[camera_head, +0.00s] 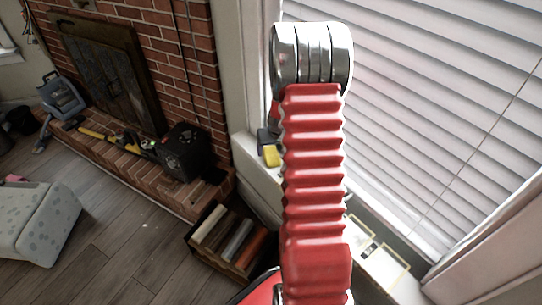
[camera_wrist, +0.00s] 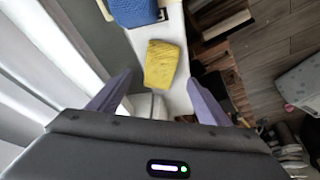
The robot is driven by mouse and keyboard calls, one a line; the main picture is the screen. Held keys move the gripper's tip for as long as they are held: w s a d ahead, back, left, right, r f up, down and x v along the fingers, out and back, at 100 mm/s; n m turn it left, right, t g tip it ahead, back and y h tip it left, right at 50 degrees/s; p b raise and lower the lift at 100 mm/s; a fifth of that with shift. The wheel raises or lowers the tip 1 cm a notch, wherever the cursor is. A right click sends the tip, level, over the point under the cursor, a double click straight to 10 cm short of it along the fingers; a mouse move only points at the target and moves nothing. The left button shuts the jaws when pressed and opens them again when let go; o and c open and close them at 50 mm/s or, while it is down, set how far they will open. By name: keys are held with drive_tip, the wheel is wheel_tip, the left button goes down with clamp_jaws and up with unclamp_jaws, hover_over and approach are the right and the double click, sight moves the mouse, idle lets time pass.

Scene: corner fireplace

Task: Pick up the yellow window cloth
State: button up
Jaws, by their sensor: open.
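The yellow window cloth (camera_wrist: 161,64) lies on the white window sill (camera_wrist: 180,104) in the wrist view, apart from the fingers. My gripper (camera_wrist: 160,78) is open and empty, with one purple finger on each side of the picture and the cloth showing between and beyond their tips. In the head view the yellow cloth (camera_head: 272,156) shows on the sill just left of my red arm.
A blue cloth-like thing (camera_wrist: 132,12) lies on the sill just beyond the yellow cloth. White blinds (camera_head: 440,100) stand close along the window. A wooden crate (camera_head: 228,245) with several rolls is on the floor below. A brick fireplace (camera_head: 190,60) and a spotted footstool (camera_head: 38,222) are at the left.

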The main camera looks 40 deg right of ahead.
sight(271, 153)
idle(0.3)
drive_tip(key=shift+x, duration=2.65)
drive_tip(key=shift+c, duration=0.5)
drive_tip(key=c, duration=1.1)
drive_tip(key=shift+r, duration=0.1)
drive_tip(key=shift+c, duration=0.2)
wheel_tip(271, 153, up, 10)
